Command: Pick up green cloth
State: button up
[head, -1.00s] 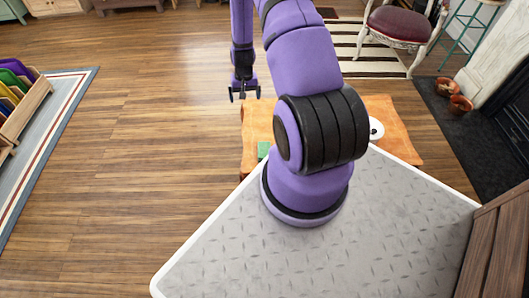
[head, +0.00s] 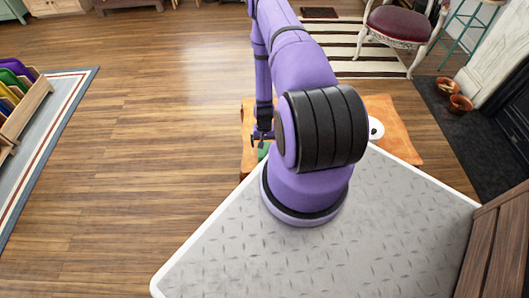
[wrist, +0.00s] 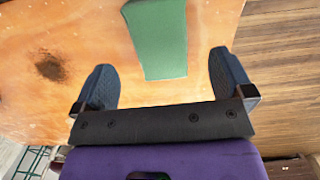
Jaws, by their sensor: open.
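The green cloth (wrist: 157,40) looks like a flat, folded rectangle on the orange wooden table (wrist: 60,110). In the wrist view it lies at the top middle, just beyond and between my open fingers. My gripper (wrist: 163,85) is open and empty, with one dark finger on each side of the cloth's near end. In the head view my gripper (head: 262,138) hangs over the left part of the table, and only a small piece of the cloth (head: 263,151) shows below it. My arm hides the middle of the table.
A white round object (head: 376,128) sits on the table's right part. A striped rug (head: 370,50) and a chair (head: 398,24) stand behind. Terracotta pots (head: 459,103) are by the fireplace. Open wooden floor lies to the left.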

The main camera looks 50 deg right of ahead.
aim_at(264, 149)
jog(key=shift+s+a+f, duration=0.1)
jog(key=shift+a+f, duration=0.05)
jog(key=shift+f, duration=2.8)
jog(key=shift+c, duration=0.5)
jog(key=c, duration=0.9)
